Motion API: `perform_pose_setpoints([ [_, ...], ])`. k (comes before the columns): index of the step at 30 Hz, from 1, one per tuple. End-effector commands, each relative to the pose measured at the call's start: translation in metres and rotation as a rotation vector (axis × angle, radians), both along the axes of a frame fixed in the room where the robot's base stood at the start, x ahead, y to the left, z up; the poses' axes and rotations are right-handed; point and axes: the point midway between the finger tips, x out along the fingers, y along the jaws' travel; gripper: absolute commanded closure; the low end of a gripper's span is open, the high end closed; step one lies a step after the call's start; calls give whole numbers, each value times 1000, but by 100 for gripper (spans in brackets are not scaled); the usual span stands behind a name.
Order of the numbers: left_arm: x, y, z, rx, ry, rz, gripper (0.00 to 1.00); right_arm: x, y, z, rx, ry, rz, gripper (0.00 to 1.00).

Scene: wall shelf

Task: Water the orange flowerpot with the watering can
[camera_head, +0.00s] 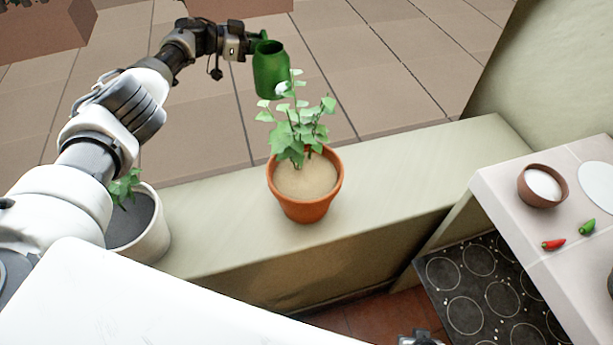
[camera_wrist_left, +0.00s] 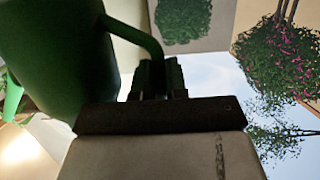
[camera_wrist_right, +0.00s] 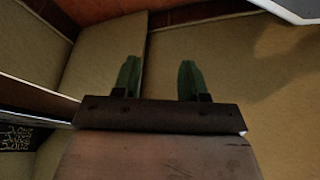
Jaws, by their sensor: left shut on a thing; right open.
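The orange flowerpot (camera_head: 305,205) stands upright on the pale ledge, holding sandy soil and a leafy green plant (camera_head: 296,130). The green watering can (camera_head: 270,72) is held in the air beyond the pot, behind the top of the plant. My left gripper (camera_head: 258,38) is shut on the can's handle. In the left wrist view the can (camera_wrist_left: 60,50) fills the upper left, with its handle (camera_wrist_left: 140,38) between the fingers (camera_wrist_left: 155,75). My right gripper (camera_wrist_right: 157,78) is open and empty; in the head view only a small bit of the right arm shows at the bottom edge.
A white pot (camera_head: 152,232) with a plant stands on the ledge (camera_head: 410,175) at left, partly behind my left arm. At right, a counter (camera_head: 500,195) bears a brown bowl (camera_head: 542,187) and red and green peppers (camera_head: 553,244). A black hob (camera_head: 480,285) lies below.

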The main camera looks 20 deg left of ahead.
Motion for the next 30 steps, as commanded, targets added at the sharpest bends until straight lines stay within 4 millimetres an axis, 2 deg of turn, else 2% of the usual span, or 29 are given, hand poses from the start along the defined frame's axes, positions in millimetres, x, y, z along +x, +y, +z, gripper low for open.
perform_pose_setpoints([
  [1,0,0,-15,-3,-1,0,100,8,1,5,4,-25,-1,57],
  [9,0,-1,-55,-3,-1,0,100,33,6,69,23,-130,-3,57],
  [18,0,-1,-91,-4,1,0,100,32,6,138,39,-232,-4,57],
  [24,0,0,-100,-4,1,0,100,27,6,162,44,-264,-5,57],
  [30,0,0,-100,-4,1,0,100,25,5,168,44,-268,-5,57],
])
